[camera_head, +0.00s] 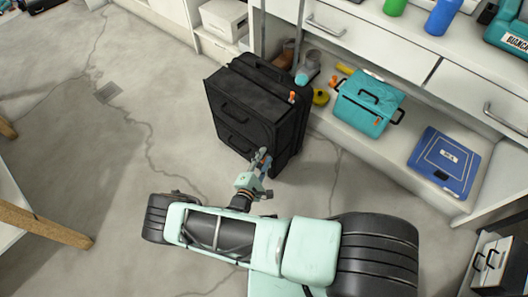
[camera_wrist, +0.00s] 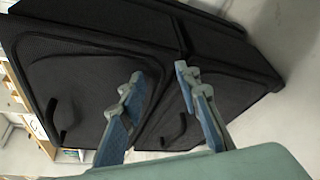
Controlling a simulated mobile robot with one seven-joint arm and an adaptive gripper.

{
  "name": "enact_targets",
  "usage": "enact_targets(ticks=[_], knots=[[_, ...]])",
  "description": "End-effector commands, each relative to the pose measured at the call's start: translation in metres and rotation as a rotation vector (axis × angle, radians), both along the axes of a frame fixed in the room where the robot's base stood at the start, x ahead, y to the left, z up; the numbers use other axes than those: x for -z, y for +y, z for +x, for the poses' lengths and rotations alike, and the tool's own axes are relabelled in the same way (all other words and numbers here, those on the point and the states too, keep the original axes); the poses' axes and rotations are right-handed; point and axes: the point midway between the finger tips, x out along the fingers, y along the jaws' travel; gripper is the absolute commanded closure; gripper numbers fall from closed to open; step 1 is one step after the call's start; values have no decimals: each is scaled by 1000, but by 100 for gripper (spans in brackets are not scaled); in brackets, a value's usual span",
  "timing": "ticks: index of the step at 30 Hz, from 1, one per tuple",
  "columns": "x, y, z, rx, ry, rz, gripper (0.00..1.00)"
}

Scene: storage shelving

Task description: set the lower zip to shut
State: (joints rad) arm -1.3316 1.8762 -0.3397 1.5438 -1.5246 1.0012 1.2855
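A black suitcase (camera_head: 245,105) stands upright on the floor against the shelving, with handles on its front pockets. A small orange tab (camera_head: 292,97) shows near its top right edge. My gripper (camera_head: 262,158) is at the suitcase's lower right front edge. In the wrist view, the suitcase (camera_wrist: 85,75) fills most of the picture, tilted. My gripper (camera_wrist: 157,77) is open there, its blue-grey fingers apart with a seam of the suitcase between them. I see nothing held. I cannot make out the lower zip's pull; my fingers may hide it.
Behind stands white shelving with drawers (camera_head: 370,45). A teal cooler bag (camera_head: 368,103) and a blue case (camera_head: 444,163) lie on its bottom shelf, right of the suitcase. A white box (camera_head: 225,18) is behind left. The cracked floor (camera_head: 110,130) is clear to the left.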

Motion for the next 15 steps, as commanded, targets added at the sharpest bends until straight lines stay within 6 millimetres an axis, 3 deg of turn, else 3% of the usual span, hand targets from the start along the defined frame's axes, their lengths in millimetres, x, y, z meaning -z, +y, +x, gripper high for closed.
enact_targets(ticks=[6, 15], knots=[[-37, 1, 0, 1, -1, 3, 74], [-57, 1, 0, 1, 1, 3, 74]])
